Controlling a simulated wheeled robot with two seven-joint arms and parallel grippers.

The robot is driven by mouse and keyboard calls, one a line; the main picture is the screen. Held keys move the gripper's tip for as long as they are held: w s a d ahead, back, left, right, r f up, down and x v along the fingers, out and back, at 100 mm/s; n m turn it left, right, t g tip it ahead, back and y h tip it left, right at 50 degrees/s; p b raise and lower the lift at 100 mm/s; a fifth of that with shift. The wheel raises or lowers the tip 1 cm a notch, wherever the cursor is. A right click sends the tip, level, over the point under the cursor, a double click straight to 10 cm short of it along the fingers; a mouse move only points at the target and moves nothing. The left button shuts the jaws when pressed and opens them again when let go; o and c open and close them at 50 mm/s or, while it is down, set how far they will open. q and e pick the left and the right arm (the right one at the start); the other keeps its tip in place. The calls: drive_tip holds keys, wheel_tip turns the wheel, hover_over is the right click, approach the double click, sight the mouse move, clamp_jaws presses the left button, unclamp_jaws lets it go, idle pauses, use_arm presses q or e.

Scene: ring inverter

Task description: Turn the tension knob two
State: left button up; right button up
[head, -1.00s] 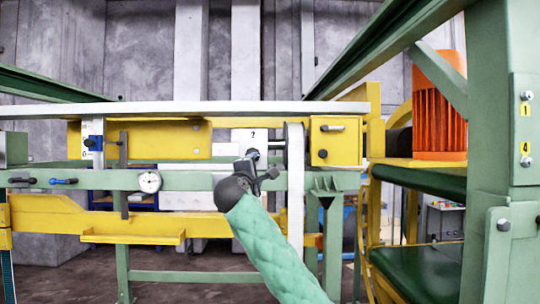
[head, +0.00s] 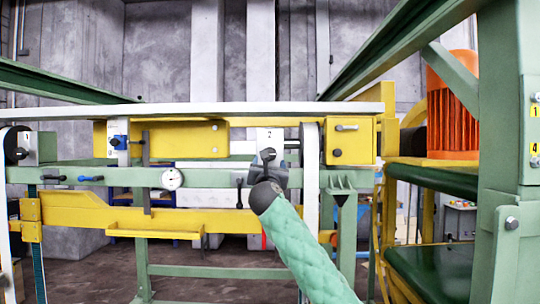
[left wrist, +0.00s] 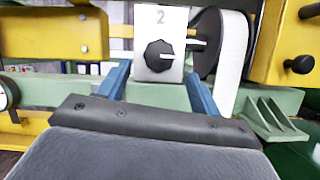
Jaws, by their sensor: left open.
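The tension knob two (left wrist: 159,56) is a dark round knob with a white pointer line pointing right. It sits on a white plate (left wrist: 181,17) marked "2". In the head view the knob (head: 268,154) shows just above my left gripper (head: 268,171), whose green-sleeved arm rises from the lower right. In the left wrist view the left gripper's two blue fingers (left wrist: 158,90) are apart, below and to either side of the knob. Nothing is between them at their tips that I can see as held. Whether a finger touches the plate cannot be told. The right gripper is not in view.
A white belt over a dark wheel (left wrist: 208,45) stands just right of the knob. A yellow block (head: 350,141) lies farther right. A green rail (head: 110,176) with a round gauge (head: 172,179) runs left. A black lever (head: 239,191) hangs near the gripper.

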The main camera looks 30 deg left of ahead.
use_arm(q)
drive_tip(key=p+x, duration=0.3)
drive_tip(key=x, duration=0.3)
drive_tip(key=shift+r+p, duration=0.1)
drive_tip(key=shift+p, duration=0.3)
drive_tip(key=shift+w+a, duration=0.4)
drive_tip(key=shift+w, duration=0.15)
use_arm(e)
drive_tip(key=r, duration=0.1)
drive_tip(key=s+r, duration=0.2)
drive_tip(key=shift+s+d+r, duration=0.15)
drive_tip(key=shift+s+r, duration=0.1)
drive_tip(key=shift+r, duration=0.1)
